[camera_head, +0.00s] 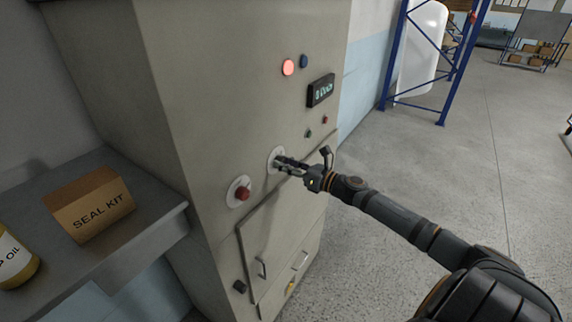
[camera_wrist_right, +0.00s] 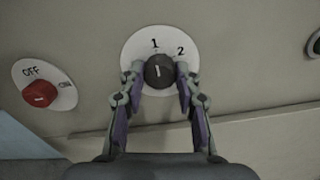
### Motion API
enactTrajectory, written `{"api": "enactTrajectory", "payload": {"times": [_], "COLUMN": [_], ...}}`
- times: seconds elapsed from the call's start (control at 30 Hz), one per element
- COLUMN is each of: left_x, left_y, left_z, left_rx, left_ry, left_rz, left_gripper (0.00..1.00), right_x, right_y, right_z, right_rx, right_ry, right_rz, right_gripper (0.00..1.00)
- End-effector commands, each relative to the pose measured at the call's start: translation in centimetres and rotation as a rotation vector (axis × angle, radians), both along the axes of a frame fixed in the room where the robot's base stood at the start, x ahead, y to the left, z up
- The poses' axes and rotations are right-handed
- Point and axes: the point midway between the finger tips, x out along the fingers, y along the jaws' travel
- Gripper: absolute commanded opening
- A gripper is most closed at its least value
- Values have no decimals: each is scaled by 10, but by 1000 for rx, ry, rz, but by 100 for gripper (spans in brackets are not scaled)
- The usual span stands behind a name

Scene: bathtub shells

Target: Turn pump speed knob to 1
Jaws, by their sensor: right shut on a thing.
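The pump speed knob (camera_wrist_right: 159,73) is a dark round knob on a white dial plate (camera_wrist_right: 141,50) marked 1 and 2. Its white pointer line stands nearly upright, toward the 1. My right gripper (camera_wrist_right: 157,76) is shut on the knob, one finger on each side. In the head view the right gripper (camera_head: 279,162) reaches the dial plate (camera_head: 271,155) on the front of the grey cabinet (camera_head: 240,100) and hides most of the knob. My left gripper is not in view.
A red switch (camera_head: 242,193) with OFF and ON marks sits left of the knob. A lit red lamp (camera_head: 288,67), a blue button (camera_head: 304,61) and a small display (camera_head: 320,90) are above. A shelf (camera_head: 150,225) holds a SEAL KIT box (camera_head: 90,205). Floor at right is clear.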

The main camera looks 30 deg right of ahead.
Motion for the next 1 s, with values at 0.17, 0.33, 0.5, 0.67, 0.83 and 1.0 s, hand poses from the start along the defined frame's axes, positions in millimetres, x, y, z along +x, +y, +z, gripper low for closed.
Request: {"api": "enactTrajectory", "payload": {"times": [0.17,0.33,0.5,0.67,0.83,1.0], "left_x": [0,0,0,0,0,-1], "left_y": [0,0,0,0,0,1], "left_z": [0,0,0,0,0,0], "left_rx": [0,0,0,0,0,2], "left_ry": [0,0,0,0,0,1], "left_rz": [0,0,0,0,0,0], "left_gripper": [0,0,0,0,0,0], "right_x": [0,0,0,0,0,0], "right_y": [0,0,0,0,0,0], "right_z": [0,0,0,0,0,0], "right_rx": [-8,-8,-7,-7,-6,-6], "right_ry": [-3,-3,-3,-3,-3,-2], "right_rz": [0,0,0,0,0,0], "right_gripper": [1,1,44,56,56,56]}}
